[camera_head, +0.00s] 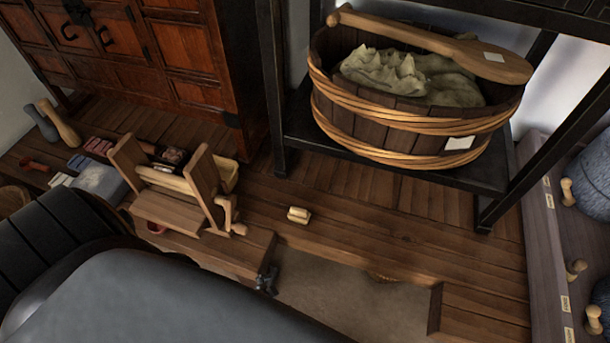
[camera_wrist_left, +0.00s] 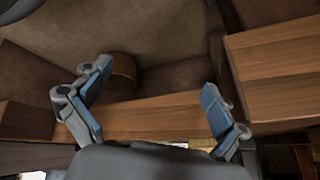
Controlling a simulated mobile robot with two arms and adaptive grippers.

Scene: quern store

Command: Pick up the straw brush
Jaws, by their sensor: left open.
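I cannot pick out the straw brush for certain. A brown, rounded, woven-looking thing (camera_head: 383,277) shows only its top at the edge of the sunken floor opening in the head view. A similar brown rounded thing (camera_wrist_left: 123,72) sits by the wooden ledge in the left wrist view; I cannot tell if it is the brush. My left gripper (camera_wrist_left: 156,78) is open and empty, its two blue-padded fingers wide apart over the ledge. The head view does not clearly show its fingers. My right gripper is in neither view.
A wooden tub (camera_head: 400,133) holding sacking and a paddle (camera_head: 430,45) stands on a black rack (camera_head: 480,190). A wooden frame device (camera_head: 175,205) and a small pale block (camera_head: 298,214) are on the plank floor (camera_head: 370,220). A cabinet (camera_head: 190,50) stands behind. The sunken opening (camera_head: 340,300) looks mostly clear.

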